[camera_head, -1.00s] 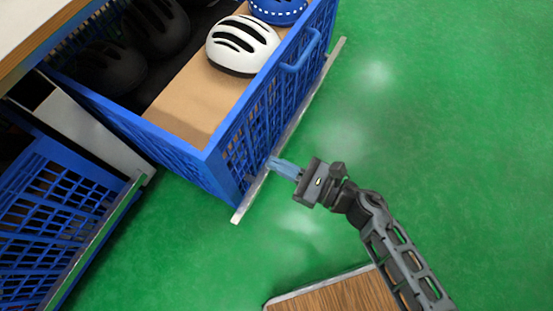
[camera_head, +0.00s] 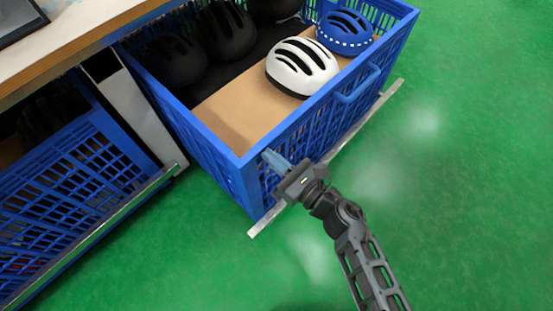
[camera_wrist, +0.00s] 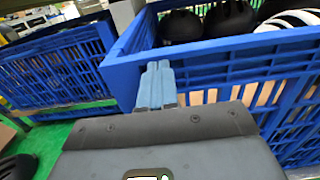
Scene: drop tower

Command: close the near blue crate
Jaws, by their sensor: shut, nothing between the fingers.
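A blue lattice crate (camera_head: 215,162) stands pulled out from under the counter, its open top showing helmets. Its front has a blue handle (camera_head: 357,86) and a pale rail (camera_head: 345,152) along the bottom. My gripper (camera_head: 272,158) is shut and empty, at the crate's front face close to its left front corner, just below the rim. In the wrist view the closed fingertips (camera_wrist: 157,68) are near the crate's corner and rim (camera_wrist: 225,48). I cannot tell whether they touch it.
A white helmet (camera_head: 302,67) and a blue helmet (camera_head: 345,32) lie in the crate, with dark helmets behind. Another blue crate (camera_head: 75,180) is at the left under the counter (camera_head: 85,35). The green floor (camera_head: 460,200) at the right is clear.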

